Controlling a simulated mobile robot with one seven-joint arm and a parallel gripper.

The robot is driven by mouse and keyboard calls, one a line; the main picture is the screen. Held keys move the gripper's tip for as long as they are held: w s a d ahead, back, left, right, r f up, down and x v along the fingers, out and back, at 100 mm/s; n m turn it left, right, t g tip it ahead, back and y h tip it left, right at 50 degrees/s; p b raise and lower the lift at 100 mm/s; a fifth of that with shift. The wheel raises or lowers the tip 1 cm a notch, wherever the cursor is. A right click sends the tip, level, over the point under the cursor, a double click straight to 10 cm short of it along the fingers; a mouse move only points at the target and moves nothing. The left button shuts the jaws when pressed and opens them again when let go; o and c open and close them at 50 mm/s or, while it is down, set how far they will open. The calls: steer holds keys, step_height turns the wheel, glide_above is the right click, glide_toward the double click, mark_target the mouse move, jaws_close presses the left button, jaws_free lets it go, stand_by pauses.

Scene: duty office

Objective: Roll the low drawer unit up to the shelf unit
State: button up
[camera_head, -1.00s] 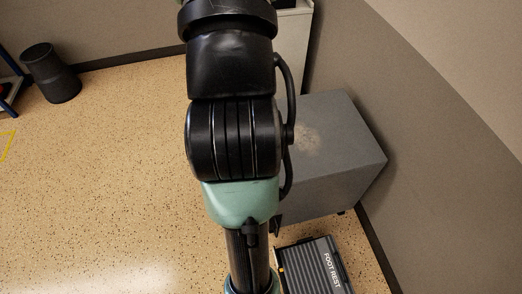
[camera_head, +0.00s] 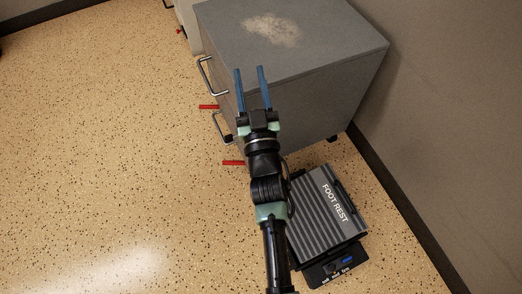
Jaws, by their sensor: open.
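The low drawer unit (camera_head: 315,60) is a grey cabinet with a pale worn patch on its top. It stands close to the right wall, with dark castors under it. Its left side carries two bar handles (camera_head: 205,75) and red tabs (camera_head: 209,107). My gripper (camera_head: 249,70) has two blue fingers, spread apart and empty. In the picture they overlap the unit's near face and the edge of its top; whether they touch it I cannot tell. I cannot make out the shelf unit in the current view.
A ribbed foot rest (camera_head: 328,205) lies on the floor by the right wall, just in front of the drawer unit. A dark device (camera_head: 335,266) sits at its near end. A pale cabinet (camera_head: 187,25) stands behind the unit. The speckled floor (camera_head: 100,150) at left is clear.

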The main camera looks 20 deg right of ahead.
steer(key=s+f+g+y+b, duration=0.1)
steer(key=s+f+b, duration=0.4)
steer(key=f, duration=0.8)
steer(key=s+f+g+b, duration=0.1)
steer(key=s+f+b, duration=0.35)
steer(key=f, duration=0.85)
steer(key=s+f+g+y+b, duration=0.1)
steer(key=s+f+b, duration=0.45)
steer(key=f, duration=0.75)
steer(key=w+b, duration=0.2)
steer(key=w, duration=0.2)
steer(key=w+d+b, duration=0.1)
steer(key=w+b, duration=0.1)
steer(key=w, duration=0.3)
steer(key=w+b, duration=0.1)
steer(key=w, duration=0.3)
steer(key=shift+w+d+b, duration=0.2)
steer(key=shift+d+b, duration=0.2)
jaws_close()
steer(key=shift+f, duration=0.1)
